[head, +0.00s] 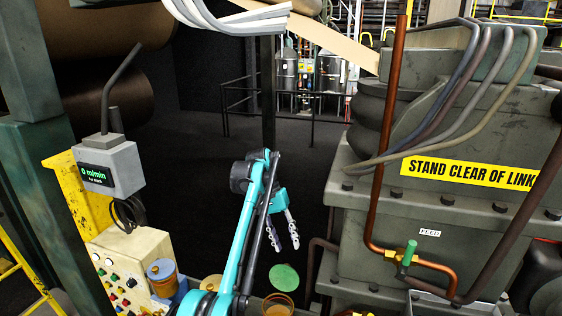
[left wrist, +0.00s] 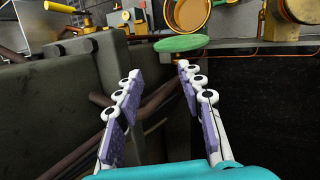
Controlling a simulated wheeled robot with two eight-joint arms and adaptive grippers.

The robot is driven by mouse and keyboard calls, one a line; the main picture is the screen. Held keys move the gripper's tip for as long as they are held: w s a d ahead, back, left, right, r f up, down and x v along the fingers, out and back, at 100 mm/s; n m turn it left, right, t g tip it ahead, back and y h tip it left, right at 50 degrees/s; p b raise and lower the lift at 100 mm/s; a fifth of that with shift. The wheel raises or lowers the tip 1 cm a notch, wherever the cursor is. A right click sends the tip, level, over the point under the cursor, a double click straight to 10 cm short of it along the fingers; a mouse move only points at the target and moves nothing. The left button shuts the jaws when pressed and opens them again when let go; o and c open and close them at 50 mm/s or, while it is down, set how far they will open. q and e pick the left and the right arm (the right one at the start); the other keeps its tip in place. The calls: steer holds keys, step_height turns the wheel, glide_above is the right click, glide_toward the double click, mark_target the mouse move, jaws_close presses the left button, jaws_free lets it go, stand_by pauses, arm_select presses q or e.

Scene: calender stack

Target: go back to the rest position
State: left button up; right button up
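My left gripper (head: 287,248) hangs at the end of the teal arm in the middle of the head view, fingers pointing down. In the left wrist view its two white fingers with purple pads (left wrist: 158,69) stand well apart with nothing between them. The gripper is open and empty. A round green disc (head: 284,277) lies just below the fingertips in the head view, apart from them. The disc also shows beyond the fingertips in the left wrist view (left wrist: 181,43). My right gripper is in neither view.
A large grey machine (head: 430,225) with a copper pipe (head: 382,140) and a green-handled valve (head: 408,252) stands at the right. A control panel (head: 125,275) and a grey display box (head: 110,170) stand at the left. Dark open floor (head: 185,190) lies between, with a railing behind.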

arm_select(q)
steer(key=s+a+f+n+t+y+b, duration=0.1)
steer(key=s+a+f+t+b, duration=0.2)
steer(key=s+a+b, duration=0.35)
steer(key=s+a+f+n+t+b, duration=0.1)
steer(key=s+a+f+t+b, duration=0.3)
steer(key=b, duration=0.3)
steer(key=s+a+f+t+b, duration=0.1)
steer(key=s+a+f+b, duration=0.2)
steer(key=s+f, duration=0.4)
steer(key=s+a+f+t+y+b, duration=0.1)
steer(key=s+a+f+b, duration=0.2)
steer(key=s+f, duration=0.4)
steer(key=s+a+f+t+y+b, duration=0.1)
steer(key=s+a+f+b, duration=0.2)
steer(key=s+f, duration=0.4)
step_height(320, 180, down, 4)
steer(key=shift+f+n+t+b, duration=0.15)
steer(key=shift+n+t+b, duration=0.25)
steer(key=shift+b, duration=0.35)
